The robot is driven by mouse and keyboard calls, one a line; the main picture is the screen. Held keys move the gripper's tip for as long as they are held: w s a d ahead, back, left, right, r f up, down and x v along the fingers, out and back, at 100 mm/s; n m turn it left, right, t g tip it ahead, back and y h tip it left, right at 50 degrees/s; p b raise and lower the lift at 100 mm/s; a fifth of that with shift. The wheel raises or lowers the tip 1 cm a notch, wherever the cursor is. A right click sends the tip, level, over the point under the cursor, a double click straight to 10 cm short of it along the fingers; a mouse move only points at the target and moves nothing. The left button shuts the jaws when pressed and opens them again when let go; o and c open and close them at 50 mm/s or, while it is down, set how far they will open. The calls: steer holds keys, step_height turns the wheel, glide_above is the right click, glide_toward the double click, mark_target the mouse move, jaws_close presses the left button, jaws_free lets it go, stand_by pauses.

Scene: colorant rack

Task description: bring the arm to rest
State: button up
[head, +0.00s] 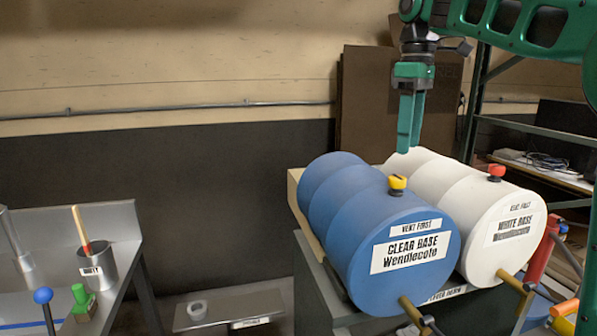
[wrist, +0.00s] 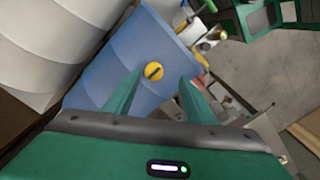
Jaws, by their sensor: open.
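My gripper (head: 410,122) hangs from my green arm at the upper right of the head view, fingers pointing down, above and behind the two drums. In the wrist view my gripper (wrist: 158,90) shows two green fingers apart with nothing between them. The blue drum (head: 335,215), labelled CLEAR BASE, lies on its side below, with a yellow cap (head: 397,183) on top. The yellow cap also shows in the wrist view (wrist: 154,71), beyond the fingertips and apart from them.
A white drum (head: 440,190) with a red cap (head: 496,171) lies beside the blue one. A metal bench (head: 112,230) at left holds a cup (head: 98,268) with a stick. A low shelf (head: 265,305) carries a small ring. A green rack stands at right. Air left of the drums is clear.

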steer(key=s+d+f+m, duration=0.4)
steer(key=s+f+m, duration=0.1)
steer(key=s+f, duration=0.5)
steer(key=s+d+f+m, duration=0.5)
steer(key=s+f, duration=0.5)
steer(key=s, duration=0.2)
steer(key=s+d+f+m, duration=0.4)
steer(key=s+f+m, duration=0.2)
steer(key=s+f, duration=0.3)
steer(key=shift+s+d+f, duration=0.25)
steer(key=shift+s+f, duration=0.15)
steer(key=shift+s, duration=0.65)
steer(key=shift+w+f, duration=0.2)
steer(key=shift+w, duration=0.45)
